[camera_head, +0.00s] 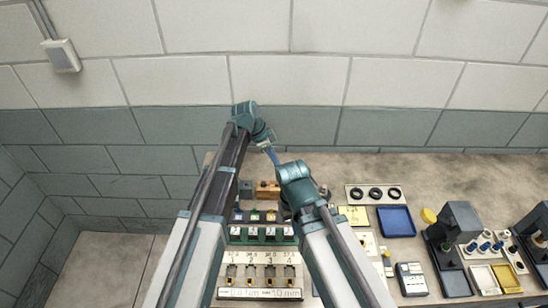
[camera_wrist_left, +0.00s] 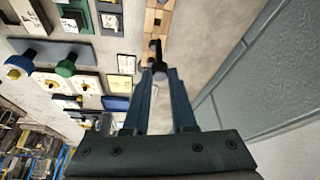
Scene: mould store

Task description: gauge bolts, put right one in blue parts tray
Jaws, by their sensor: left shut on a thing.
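My left gripper (camera_head: 273,157) is high near the back wall, pointing down over the bench. In the left wrist view, its fingers (camera_wrist_left: 160,76) are shut on a dark bolt (camera_wrist_left: 154,52). Behind the bolt is a wooden block with holes (camera_wrist_left: 157,20), which also shows in the head view (camera_head: 267,190). I cannot tell whether the bolt touches it. My right gripper is hidden behind its own wrist, above the bench; its jaws cannot be made out. The blue parts tray (camera_head: 397,221) lies on the bench to the right and looks empty. A beige rack (camera_head: 260,293) with several bolt-like pieces stands in front.
A green rack with numbered blocks (camera_head: 262,233) stands behind the beige rack. A plate with black rings (camera_head: 375,194) lies behind the tray. A grey handheld device (camera_head: 411,279) and a dark stand (camera_head: 461,222) are to the right. The wall closes off the back.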

